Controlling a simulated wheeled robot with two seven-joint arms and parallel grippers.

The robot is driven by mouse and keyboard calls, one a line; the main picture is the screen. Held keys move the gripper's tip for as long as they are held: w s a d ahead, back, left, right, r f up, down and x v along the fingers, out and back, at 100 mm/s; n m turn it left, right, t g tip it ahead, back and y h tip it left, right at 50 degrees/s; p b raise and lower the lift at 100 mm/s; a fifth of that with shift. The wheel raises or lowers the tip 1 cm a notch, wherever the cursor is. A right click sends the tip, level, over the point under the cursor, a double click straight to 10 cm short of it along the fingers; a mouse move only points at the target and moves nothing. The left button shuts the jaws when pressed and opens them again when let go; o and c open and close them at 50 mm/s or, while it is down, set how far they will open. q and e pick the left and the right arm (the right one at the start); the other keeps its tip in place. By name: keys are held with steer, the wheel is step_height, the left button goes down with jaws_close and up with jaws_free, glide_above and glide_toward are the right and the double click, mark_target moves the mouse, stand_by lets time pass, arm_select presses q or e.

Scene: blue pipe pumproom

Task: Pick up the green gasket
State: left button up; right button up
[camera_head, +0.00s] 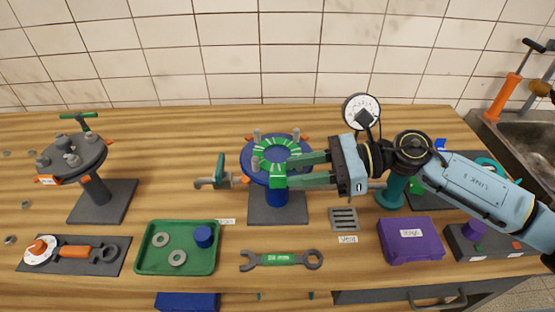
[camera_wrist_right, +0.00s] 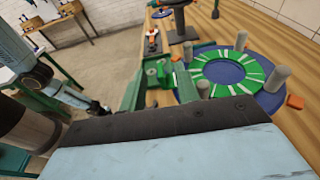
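The green gasket (camera_head: 264,165) is a flat ring with pale radial marks. It lies on the round blue flange (camera_head: 249,170) of the middle stand, with grey studs around it; it also shows in the right wrist view (camera_wrist_right: 197,72). A green block stands at its near side in the head view. My right gripper (camera_head: 288,172) comes in from the right with two green fingers spread apart, their tips at that block. Contact there is not clear. In the right wrist view the fingers (camera_wrist_right: 160,88) flank the block. My left gripper is out of view.
A green tray (camera_head: 146,263) with two washers and a blue cylinder is at front left. A wrench (camera_head: 280,260) lies in front of the stand. A purple box (camera_head: 410,240) is at front right. A teal-handled valve (camera_head: 221,173) juts left. A gauge (camera_head: 361,110) stands behind my right arm.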

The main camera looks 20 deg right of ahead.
mark_target(278, 177)
steer(key=x, duration=0.2)
steer(key=f+p+x, duration=0.1)
steer(key=x, duration=0.1)
steer(key=shift+a, duration=0.3)
steer(key=shift+f, duration=0.1)
jaws_close()
